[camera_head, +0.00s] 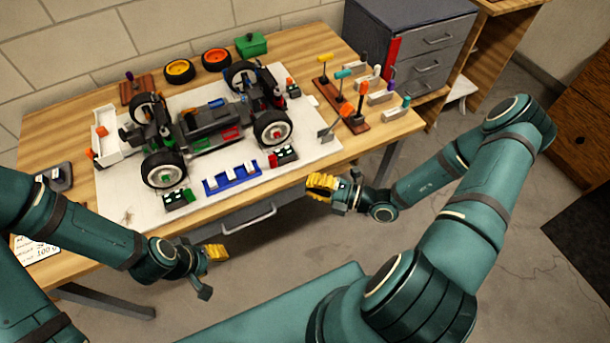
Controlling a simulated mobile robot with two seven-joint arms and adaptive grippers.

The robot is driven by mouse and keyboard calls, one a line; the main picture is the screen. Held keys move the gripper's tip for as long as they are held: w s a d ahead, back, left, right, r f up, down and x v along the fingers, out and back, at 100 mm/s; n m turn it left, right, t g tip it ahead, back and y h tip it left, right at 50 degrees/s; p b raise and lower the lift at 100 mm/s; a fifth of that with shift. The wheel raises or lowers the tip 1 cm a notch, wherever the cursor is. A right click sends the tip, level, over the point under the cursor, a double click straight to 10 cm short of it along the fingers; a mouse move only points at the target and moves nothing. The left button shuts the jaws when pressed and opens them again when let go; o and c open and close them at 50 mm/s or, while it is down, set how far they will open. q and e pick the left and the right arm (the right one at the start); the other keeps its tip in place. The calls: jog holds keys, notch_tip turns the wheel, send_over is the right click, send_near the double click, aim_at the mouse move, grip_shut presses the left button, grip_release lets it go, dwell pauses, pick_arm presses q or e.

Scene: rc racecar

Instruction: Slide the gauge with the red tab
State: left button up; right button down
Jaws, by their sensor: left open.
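A small black block with a red end and white marks (284,156), which looks like the gauge with the red tab, lies on the white mat (318,150) in front of the car's right front wheel. A similar black block with a green end (179,198) lies at the mat's front left. The RC car (210,128) stands on the mat. My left gripper (210,270) is open and empty, off the table's front edge. My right gripper (322,187) has yellow pads and is beyond the front edge, right of and nearer than the red block, apart from it; its opening is unclear.
A blue rack with white pieces (231,178) lies between the two black blocks. A brown tool stand (341,104) with upright tools is on the right. Loose wheels (216,59) and a green box (251,44) are at the back. A drawer handle (250,217) is below the edge.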

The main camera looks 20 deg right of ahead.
aim_at(272, 156)
jog(key=x, duration=0.3)
jog(key=w+d+b+x, duration=0.1)
jog(key=x, duration=0.6)
jog(key=shift+w+d+f+b, duration=0.1)
jog(key=shift+w+d+b, duration=0.1)
jog(key=shift+b, duration=0.1)
jog(key=shift+w, duration=0.55)
jog(key=shift+w+a, duration=0.1)
jog(key=shift+w, duration=1.85)
